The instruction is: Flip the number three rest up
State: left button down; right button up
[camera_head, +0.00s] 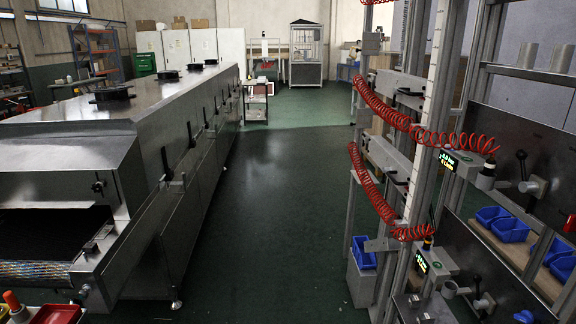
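A long metal tunnel dryer (140,150) runs along the left side, with its dark open mouth and belt (50,240) at the near end. Several dark, narrow upright pieces stand in a row along its right side. The nearest of these pieces (166,164) looks upright, a second one (191,135) stands behind it, and a third (205,117) is farther back. They may be the rests, but I can read no numbers on them, so I cannot tell which is number three. Neither of my grippers shows in this view.
The green floor aisle (270,200) beside the dryer is clear. On the right stands a metal frame (420,120) with red coiled hoses (385,110), small green displays (448,161) and blue bins (509,229). A small cart (257,100) stands past the dryer's far end.

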aim_at(370, 46)
jog(key=i, duration=1.85)
jog(key=i+z, duration=0.3)
jog(key=i, duration=0.2)
jog(key=i+j+z, duration=0.3)
jog(key=i, duration=0.2)
jog(key=i+j+z, duration=0.3)
jog(key=i, duration=0.2)
jog(key=i+j+z, duration=0.3)
jog(key=i, duration=0.15)
